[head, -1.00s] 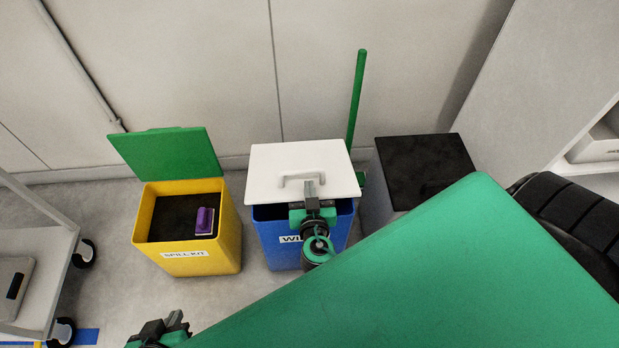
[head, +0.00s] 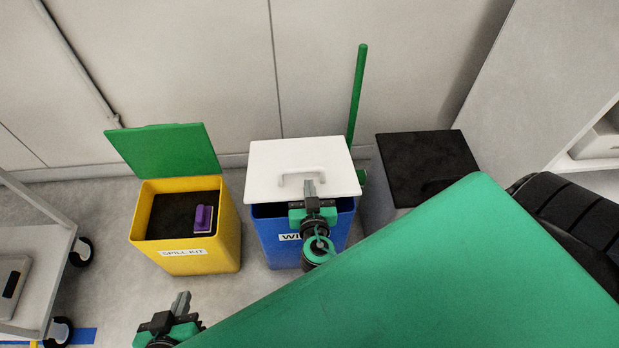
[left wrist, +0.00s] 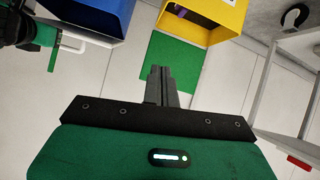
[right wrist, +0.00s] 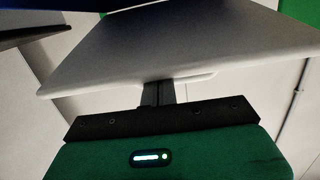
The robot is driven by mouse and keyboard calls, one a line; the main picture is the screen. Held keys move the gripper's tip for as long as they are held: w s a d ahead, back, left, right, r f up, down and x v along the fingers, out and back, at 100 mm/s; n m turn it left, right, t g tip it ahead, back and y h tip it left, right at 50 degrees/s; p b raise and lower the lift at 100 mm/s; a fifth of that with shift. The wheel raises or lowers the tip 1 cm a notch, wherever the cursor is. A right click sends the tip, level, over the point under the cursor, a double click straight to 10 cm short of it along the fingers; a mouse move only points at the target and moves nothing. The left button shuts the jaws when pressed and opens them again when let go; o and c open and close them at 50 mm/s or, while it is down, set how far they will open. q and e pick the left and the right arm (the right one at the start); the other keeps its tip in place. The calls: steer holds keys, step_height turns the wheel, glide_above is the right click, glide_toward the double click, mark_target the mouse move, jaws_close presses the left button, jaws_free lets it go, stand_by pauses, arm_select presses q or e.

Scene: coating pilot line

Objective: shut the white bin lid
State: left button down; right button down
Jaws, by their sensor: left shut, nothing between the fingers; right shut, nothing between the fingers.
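The white lid (head: 265,160) stands tilted up above the blue bin (head: 270,238), with a dark gap under its front edge. Its white handle (head: 290,181) is near that edge. My right gripper (head: 310,184) is shut and empty, with its fingertips by the handle at the lid's front. The right wrist view shows the lid (right wrist: 150,45) close ahead of the shut fingers (right wrist: 158,86); I cannot tell whether they touch it. My left gripper (head: 182,300) is shut and empty, low in front of the yellow bin and apart from the lid. My green arm hides the lower right.
A yellow spill kit bin (head: 190,255) with a raised green lid (head: 165,150) stands left, holding a purple item (head: 203,218). A black-topped bin (head: 420,160) is at right. A green pole (head: 358,95) stands behind. A cart (head: 40,250) is far left.

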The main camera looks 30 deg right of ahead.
steer(key=shift+f, duration=0.2)
steer(key=shift+s+b, duration=0.1)
steer(key=shift+b, duration=0.3)
steer(key=shift+f+b, duration=0.25)
steer(key=shift+b, duration=0.1)
arm_select(q)
steer(key=shift+d+r+t+h, duration=0.1)
steer(key=shift+d+t+h, duration=0.8)
steer(key=shift+d+t, duration=0.6)
arm_select(e)
steer(key=shift+f, duration=0.1)
arm_select(q)
steer(key=shift+d+r+b, duration=0.1)
steer(key=shift+d+b, duration=0.2)
steer(key=shift+b, duration=0.1)
arm_select(e)
steer(key=shift+s+a+f, duration=0.1)
